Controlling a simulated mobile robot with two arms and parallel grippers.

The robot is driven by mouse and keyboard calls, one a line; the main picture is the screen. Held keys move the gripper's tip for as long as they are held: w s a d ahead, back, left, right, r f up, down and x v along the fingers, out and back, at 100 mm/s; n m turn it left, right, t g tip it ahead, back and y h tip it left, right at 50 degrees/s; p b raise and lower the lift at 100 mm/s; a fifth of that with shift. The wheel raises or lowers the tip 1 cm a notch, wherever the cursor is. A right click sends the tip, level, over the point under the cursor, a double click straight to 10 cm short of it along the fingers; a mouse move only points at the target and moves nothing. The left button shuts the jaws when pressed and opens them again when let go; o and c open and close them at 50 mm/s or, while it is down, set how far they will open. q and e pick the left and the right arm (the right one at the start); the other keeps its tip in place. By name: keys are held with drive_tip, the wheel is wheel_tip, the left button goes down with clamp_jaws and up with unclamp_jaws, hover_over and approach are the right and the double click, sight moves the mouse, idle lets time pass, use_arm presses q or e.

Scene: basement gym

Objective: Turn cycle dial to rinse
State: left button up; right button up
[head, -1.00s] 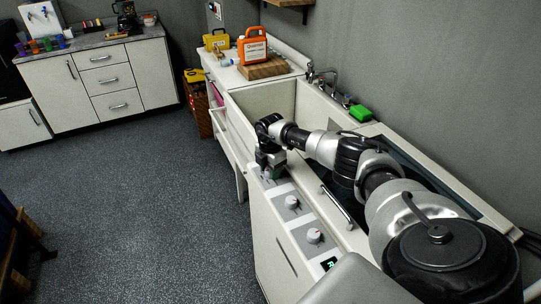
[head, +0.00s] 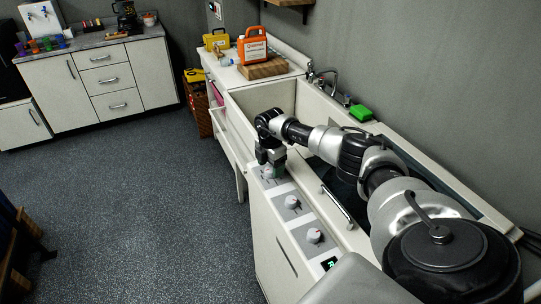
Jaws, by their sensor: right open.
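The washer's control panel (head: 278,190) runs along its front edge and carries three round dials. The near dial (head: 314,236) and the middle dial (head: 292,202) are pale knobs with small red marks. The far dial (head: 268,174) is partly hidden under my right gripper (head: 270,168). That gripper points down, open, with its fingers close around or just above the far dial; I cannot tell whether they touch it. Dial labels are too small to read, so I cannot tell which is the cycle dial. My left gripper is out of view.
A lid handle (head: 337,207) lies just right of the panel. Beyond are a deep sink (head: 262,104) with a faucet (head: 322,76), a green block (head: 361,112) and an orange detergent jug (head: 253,46). The floor left of the washer is clear.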

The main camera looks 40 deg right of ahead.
sight(270, 169)
wheel_tip(270, 169, up, 9)
drive_tip(key=b, duration=0.1)
drive_tip(key=shift+r+b, duration=0.15)
drive_tip(key=shift+b, duration=0.2)
idle(0.4)
